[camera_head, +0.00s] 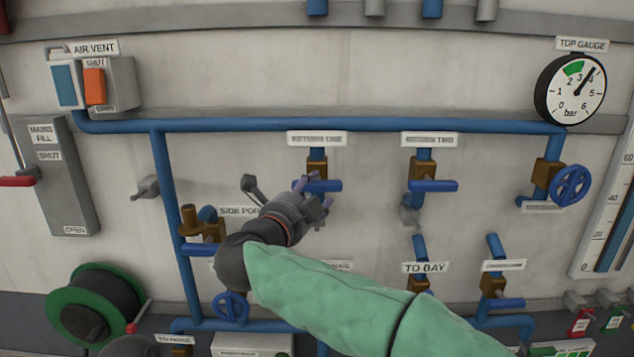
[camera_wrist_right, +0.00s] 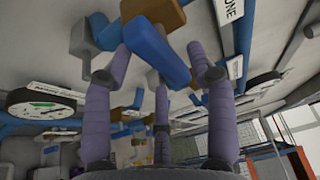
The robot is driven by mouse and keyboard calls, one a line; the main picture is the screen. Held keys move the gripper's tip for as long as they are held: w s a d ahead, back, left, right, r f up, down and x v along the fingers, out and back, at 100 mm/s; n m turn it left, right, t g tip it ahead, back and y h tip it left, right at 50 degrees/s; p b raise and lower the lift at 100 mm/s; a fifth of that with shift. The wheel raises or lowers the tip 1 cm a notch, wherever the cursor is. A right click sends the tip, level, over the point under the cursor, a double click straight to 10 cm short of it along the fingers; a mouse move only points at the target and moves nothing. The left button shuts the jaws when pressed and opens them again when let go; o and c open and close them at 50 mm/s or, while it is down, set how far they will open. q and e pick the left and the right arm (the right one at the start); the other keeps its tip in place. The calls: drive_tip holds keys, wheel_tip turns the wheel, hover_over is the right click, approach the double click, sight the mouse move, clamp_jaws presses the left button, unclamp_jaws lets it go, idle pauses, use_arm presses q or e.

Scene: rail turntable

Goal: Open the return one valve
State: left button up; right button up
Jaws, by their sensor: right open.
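The return one valve has a brown body (camera_head: 317,167) on a vertical blue pipe, under a white label reading RETURN ONE (camera_head: 317,138). Its blue lever (camera_head: 331,186) points right, crosswise to the pipe. My right gripper (camera_head: 314,197) is at the lever from below and left, its fingers partly covering the lever's left part. In the right wrist view the blue lever (camera_wrist_right: 160,55) lies between the spread purple fingers of the gripper (camera_wrist_right: 160,82). The fingers are open around it; whether any touches is unclear.
The return two valve (camera_head: 432,185) is to the right, its lever also crosswise. The side port valve (camera_head: 203,232) is to the left, partly near my right arm. A blue handwheel (camera_head: 571,186) and the top gauge (camera_head: 570,89) are further right. My arm covers part of the lower panel.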

drive_tip(key=shift+p+x, duration=0.3)
drive_tip(key=shift+x, duration=1.15)
drive_tip(key=shift+s, duration=0.1)
clamp_jaws()
